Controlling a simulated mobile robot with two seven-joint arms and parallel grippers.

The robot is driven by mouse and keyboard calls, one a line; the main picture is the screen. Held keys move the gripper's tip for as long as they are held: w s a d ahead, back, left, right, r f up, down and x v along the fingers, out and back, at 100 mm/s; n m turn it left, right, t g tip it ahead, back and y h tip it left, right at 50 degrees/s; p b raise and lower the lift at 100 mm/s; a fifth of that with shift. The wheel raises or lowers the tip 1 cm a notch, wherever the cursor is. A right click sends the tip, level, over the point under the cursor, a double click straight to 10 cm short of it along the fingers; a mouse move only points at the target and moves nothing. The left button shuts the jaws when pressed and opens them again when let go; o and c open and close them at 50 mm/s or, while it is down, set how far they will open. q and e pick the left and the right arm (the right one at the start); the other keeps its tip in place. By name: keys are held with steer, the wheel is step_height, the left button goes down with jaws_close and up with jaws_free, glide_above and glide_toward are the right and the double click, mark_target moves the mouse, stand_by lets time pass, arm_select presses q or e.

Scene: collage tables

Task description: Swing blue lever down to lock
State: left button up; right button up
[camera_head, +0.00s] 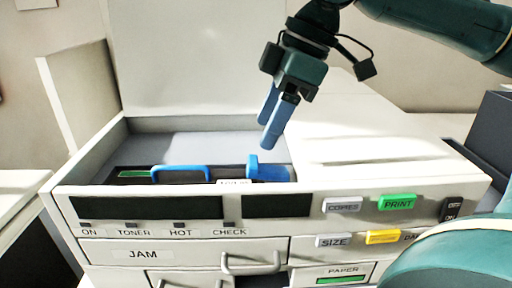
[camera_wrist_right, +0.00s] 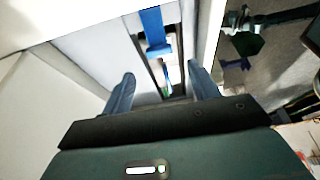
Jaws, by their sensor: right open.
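The blue lever (camera_head: 268,171) sits inside the open bay of a white copier, at the right of the bay behind the front panel. A label, too small to read fully, is just left of its base. In the right wrist view a blue part (camera_wrist_right: 153,27), seemingly the lever, shows beyond the fingers. My right gripper (camera_head: 269,122) is above the lever, its blue fingers pointing down and apart from it. It is open, and nothing shows between the fingertips in the wrist view (camera_wrist_right: 162,80). My left gripper is not in view.
A blue handle (camera_head: 181,171) stands left of the lever in the same bay. The raised lid (camera_head: 195,60) is behind the bay. The front panel (camera_head: 175,195) forms a raised edge before it. A flat white top (camera_head: 370,150) lies to the right.

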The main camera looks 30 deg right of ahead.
mark_target(251, 160)
steer(key=x, duration=0.5)
steer(key=shift+w+a+f, duration=0.1)
steer(key=shift+f, duration=0.2)
steer(key=shift+c, duration=0.3)
